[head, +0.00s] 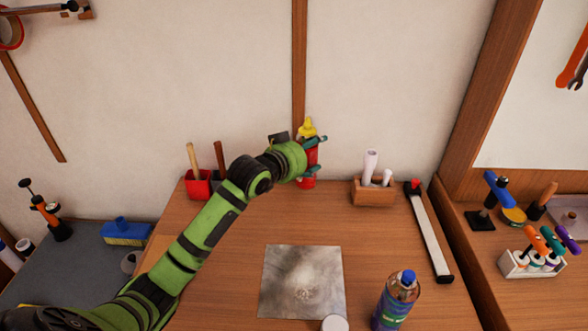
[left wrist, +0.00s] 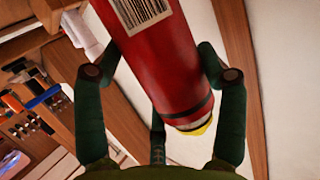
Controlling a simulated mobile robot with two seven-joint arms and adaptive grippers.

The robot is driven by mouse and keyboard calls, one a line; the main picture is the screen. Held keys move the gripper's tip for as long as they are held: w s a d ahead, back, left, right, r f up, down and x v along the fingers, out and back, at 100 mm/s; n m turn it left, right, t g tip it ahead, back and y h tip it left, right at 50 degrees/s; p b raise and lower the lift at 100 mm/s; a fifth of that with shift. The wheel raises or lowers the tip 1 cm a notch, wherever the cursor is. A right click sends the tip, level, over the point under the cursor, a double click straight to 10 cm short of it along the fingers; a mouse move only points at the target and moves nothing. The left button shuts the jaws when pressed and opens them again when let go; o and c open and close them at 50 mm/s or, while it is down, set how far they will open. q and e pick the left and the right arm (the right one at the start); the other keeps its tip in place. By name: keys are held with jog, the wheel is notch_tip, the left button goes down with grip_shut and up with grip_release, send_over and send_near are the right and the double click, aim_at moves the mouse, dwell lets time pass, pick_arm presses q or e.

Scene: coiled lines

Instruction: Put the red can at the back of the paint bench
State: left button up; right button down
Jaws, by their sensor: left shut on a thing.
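The red can (head: 310,160) with a yellow top stands roughly upright at the back of the wooden paint bench (head: 225,285), near the wall. My left gripper (head: 314,154) reaches it from the left, with its fingers shut around the can. In the left wrist view the red can (left wrist: 170,65) shows a barcode label and lies between the green fingers (left wrist: 160,95). The arm's wrist hides part of the can, and I cannot tell whether its base touches the bench. My right gripper is not in view.
A red bin (head: 198,187) with brush handles stands left of the can. A wooden box (head: 372,192) with paper rolls stands right of it. A metal plate (head: 301,282), a blue-capped bottle (head: 396,300) and a long white bar (head: 428,232) lie or stand further forward. The middle back is clear.

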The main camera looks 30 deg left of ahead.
pick_arm(q)
jog(key=a+f+p, duration=0.1)
jog(key=a+f, duration=0.3)
jog(key=f, duration=0.2)
jog(key=shift+f, duration=0.15)
jog(key=shift+s, duration=0.1)
jog(key=shift+f, duration=0.15)
jog(key=o, duration=1.4)
jog(key=shift+b+v, duration=0.55)
jog(key=shift+v, duration=5.55)
